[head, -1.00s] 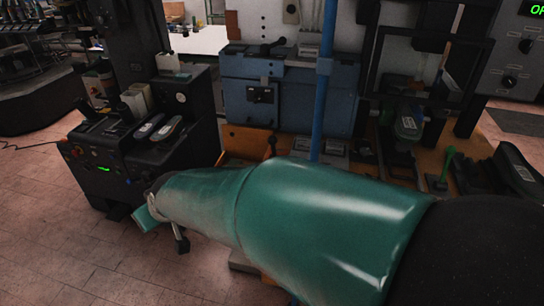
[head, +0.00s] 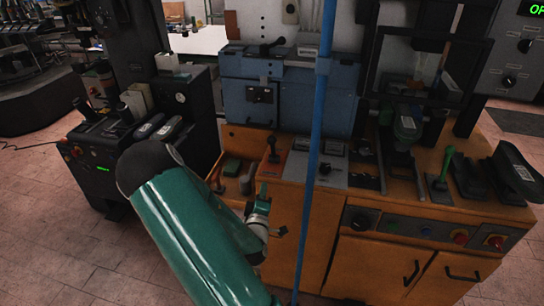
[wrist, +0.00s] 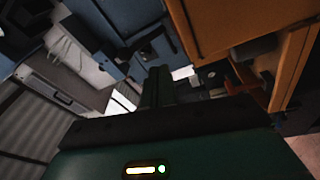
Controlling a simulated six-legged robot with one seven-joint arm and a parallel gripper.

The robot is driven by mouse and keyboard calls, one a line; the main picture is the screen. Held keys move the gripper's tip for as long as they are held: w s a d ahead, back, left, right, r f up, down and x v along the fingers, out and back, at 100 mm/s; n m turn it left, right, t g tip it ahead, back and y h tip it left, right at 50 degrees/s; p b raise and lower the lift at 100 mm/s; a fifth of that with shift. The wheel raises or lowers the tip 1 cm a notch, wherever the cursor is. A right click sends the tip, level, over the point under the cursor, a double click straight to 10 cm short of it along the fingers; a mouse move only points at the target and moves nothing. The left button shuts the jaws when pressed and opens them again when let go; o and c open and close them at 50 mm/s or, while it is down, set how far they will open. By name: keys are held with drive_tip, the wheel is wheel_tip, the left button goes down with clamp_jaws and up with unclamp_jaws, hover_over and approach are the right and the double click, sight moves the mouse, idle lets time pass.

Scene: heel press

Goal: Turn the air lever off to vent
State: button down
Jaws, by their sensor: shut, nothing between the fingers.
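Several levers show in the head view, and I cannot tell for sure which is the air lever. A black lever (head: 272,44) lies on top of the blue machine box (head: 285,102). A black-knobbed lever (head: 272,146) stands on a red base on the orange bench. A green-handled lever (head: 445,164) stands at the right of the bench. My gripper (wrist: 158,86) shows as dark, closed fingers in the wrist view, touching no lever there. In the head view my wrist is in front of the bench's left part, and my arm hides some of it.
A blue vertical pipe (head: 313,165) rises in front of the orange bench (head: 400,268). A black machine (head: 120,160) stands at the left. The bench front carries knobs and buttons (head: 460,237). Open tiled floor (head: 50,240) lies at the lower left.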

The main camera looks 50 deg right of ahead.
sight(273, 148)
drive_tip(key=s+n+t, duration=0.2)
drive_tip(key=n, duration=0.1)
drive_tip(key=s+n+h, duration=0.1)
drive_tip(key=shift+r+n+t, duration=0.3)
drive_tip(key=shift+r+t, duration=0.05)
drive_tip(key=shift+t, duration=0.05)
drive_tip(key=shift+d, duration=0.1)
drive_tip(key=x, duration=1.4)
drive_tip(key=shift+r, duration=0.2)
